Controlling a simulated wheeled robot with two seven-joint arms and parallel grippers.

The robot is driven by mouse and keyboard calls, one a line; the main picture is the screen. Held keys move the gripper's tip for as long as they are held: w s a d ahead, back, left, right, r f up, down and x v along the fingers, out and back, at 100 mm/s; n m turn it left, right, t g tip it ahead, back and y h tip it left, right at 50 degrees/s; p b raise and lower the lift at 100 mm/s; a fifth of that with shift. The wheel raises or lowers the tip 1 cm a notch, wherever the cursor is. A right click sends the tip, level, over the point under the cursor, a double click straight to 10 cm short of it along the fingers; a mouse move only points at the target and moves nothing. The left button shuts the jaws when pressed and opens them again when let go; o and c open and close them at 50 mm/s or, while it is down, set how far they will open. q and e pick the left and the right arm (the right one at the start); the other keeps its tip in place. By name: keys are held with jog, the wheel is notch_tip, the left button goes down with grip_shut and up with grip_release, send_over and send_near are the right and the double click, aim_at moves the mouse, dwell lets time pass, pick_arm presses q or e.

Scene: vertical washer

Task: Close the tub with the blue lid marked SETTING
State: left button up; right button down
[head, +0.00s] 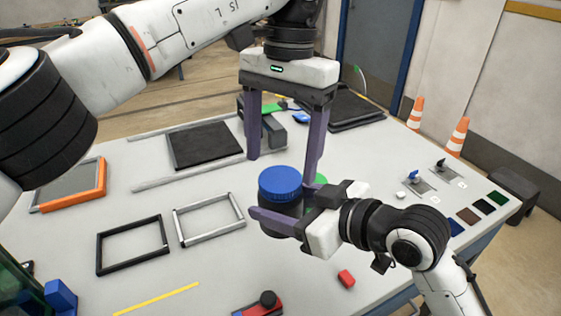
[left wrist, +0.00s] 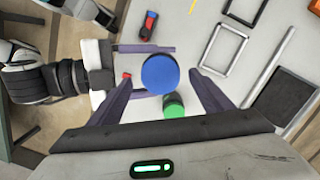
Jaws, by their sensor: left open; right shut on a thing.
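A dark round tub (head: 281,221) has the blue lid (head: 280,182) on its top; whether the lid is fully seated I cannot tell, and no lettering is readable. My right gripper (head: 288,213) is shut on the tub, with one finger along its near side and the other mostly hidden. My left gripper (head: 282,169) is open and points down above the lid, its two purple fingers on either side. In the left wrist view the blue lid (left wrist: 161,73) lies between the open fingers, with no visible contact.
A green-lidded tub (left wrist: 174,108) stands close beside the blue lid. Two frames, one black (head: 133,245) and one silver (head: 209,219), lie to the left. A red block (head: 346,278) and a red-and-black object (head: 262,304) lie in front.

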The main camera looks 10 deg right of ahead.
pick_arm(q)
jog(key=shift+r, duration=0.95)
jog(key=shift+c, duration=0.2)
